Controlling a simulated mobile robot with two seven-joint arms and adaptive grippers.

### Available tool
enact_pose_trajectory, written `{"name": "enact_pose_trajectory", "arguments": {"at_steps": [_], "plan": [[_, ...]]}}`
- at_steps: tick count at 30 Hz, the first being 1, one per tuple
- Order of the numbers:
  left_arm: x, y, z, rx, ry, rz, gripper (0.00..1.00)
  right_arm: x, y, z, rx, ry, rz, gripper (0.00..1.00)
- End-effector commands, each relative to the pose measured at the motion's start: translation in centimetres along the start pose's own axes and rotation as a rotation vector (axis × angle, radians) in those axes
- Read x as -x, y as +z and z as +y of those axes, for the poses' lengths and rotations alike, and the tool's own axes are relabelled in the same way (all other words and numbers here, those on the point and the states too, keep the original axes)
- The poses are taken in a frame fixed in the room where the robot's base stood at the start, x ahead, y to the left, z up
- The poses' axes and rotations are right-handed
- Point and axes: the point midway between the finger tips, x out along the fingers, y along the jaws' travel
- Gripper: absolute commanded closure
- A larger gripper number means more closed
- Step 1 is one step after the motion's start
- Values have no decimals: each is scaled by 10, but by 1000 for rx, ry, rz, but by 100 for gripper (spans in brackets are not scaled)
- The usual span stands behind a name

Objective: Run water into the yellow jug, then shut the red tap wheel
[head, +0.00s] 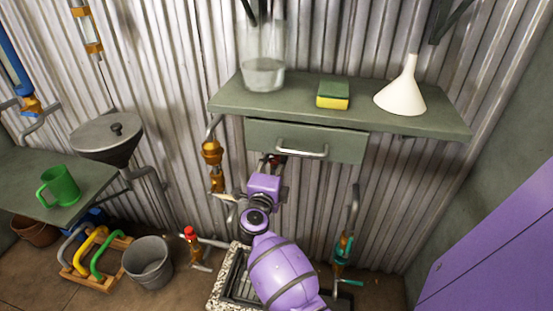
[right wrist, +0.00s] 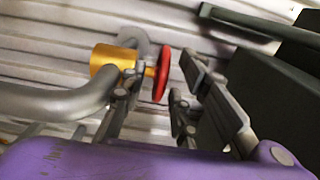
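The red tap wheel (right wrist: 161,75) sits on a brass valve body (right wrist: 112,62) on a grey pipe in the right wrist view. My right gripper (right wrist: 165,95) is open, with its fingers spread on either side of the wheel; contact cannot be told. In the head view my right gripper (head: 268,170) reaches under the drawer at the wall, and its purple arm hides most of what lies beyond. I make out no yellow jug in either view; the arm may cover it. My left gripper is not in view.
A shelf (head: 365,118) holds a glass jar (head: 264,70), a sponge (head: 333,95) and a white funnel (head: 402,92). A drawer (head: 320,143) hangs below. A red-capped tap (head: 193,245) and a teal-handled tap (head: 342,250) flank a floor grate (head: 238,272). A bucket (head: 148,265) stands left.

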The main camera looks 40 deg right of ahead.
Motion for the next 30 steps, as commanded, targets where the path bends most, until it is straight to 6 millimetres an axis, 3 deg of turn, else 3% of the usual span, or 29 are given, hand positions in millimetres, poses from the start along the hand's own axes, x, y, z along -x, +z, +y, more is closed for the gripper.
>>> {"name": "enact_pose_trajectory", "arguments": {"at_steps": [6, 16, 22, 30], "plan": [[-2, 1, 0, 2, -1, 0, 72, -22, 0, 0, 0, -1, -1, 72], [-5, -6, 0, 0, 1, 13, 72, -24, 0, 0, 1, 0, -1, 72], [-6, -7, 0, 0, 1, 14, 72, -24, 0, 0, 1, 0, -1, 98], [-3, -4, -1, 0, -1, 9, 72, -24, 0, 0, 1, 0, -4, 100]]}}
